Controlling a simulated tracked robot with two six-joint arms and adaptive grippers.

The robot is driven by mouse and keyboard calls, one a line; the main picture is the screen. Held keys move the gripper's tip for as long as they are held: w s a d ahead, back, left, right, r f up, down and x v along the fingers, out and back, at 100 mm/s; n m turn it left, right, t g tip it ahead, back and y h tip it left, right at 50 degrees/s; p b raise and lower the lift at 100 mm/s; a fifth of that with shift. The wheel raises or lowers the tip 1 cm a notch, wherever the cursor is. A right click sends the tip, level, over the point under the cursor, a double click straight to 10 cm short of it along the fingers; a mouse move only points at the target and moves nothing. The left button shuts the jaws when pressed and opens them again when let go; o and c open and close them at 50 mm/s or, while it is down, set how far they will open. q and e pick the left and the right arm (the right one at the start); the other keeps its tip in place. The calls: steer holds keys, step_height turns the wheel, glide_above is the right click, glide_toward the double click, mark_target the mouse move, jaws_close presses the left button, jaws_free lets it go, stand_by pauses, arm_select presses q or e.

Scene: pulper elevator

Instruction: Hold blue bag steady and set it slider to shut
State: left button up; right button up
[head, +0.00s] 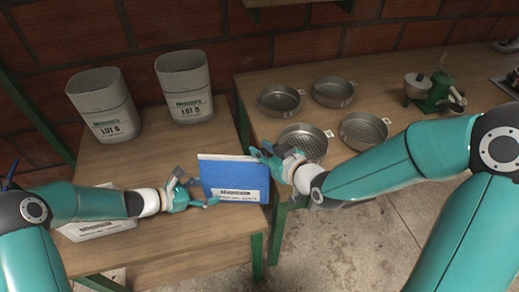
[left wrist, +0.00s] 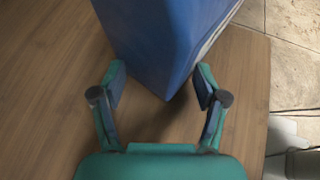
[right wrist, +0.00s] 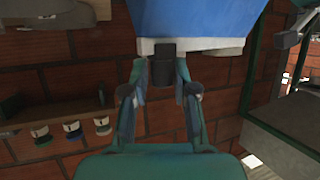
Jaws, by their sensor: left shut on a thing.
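The blue bag (head: 234,178) stands upright near the front right of the left table, with a white label low on its face. My left gripper (head: 192,190) is shut on the bag's left edge; the left wrist view shows the bag (left wrist: 165,40) between its fingers (left wrist: 160,88). My right gripper (head: 272,158) is at the bag's upper right end. In the right wrist view, its open fingers (right wrist: 161,75) stand either side of a dark slider (right wrist: 162,62) on the bag's pale top strip (right wrist: 205,44). Whether they touch the slider is unclear.
Two grey containers, LOT 6 (head: 103,103) and LOT 5 (head: 185,88), stand at the back of the left table (head: 150,160). Several round metal sieves (head: 279,98) and a green hand-cranked device (head: 436,92) sit on the right table. A pale labelled object (head: 95,228) lies behind my left arm.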

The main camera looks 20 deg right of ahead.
mark_target(263, 150)
arm_select(q)
steer(key=shift+s+d+f, duration=0.1)
steer(key=shift+s+d, duration=0.2)
arm_select(e)
steer(key=shift+o, duration=1)
step_height(263, 150, up, 10)
steer(key=shift+a+f, duration=0.1)
steer(key=shift+a, duration=0.05)
arm_select(q)
steer(key=o, duration=0.9)
steer(key=shift+w, duration=0.1)
arm_select(e)
steer(key=shift+d, duration=0.2)
arm_select(q)
steer(key=shift+a, duration=0.1)
arm_select(e)
steer(key=shift+a, duration=0.1)
arm_select(q)
steer(key=shift+w, duration=0.1)
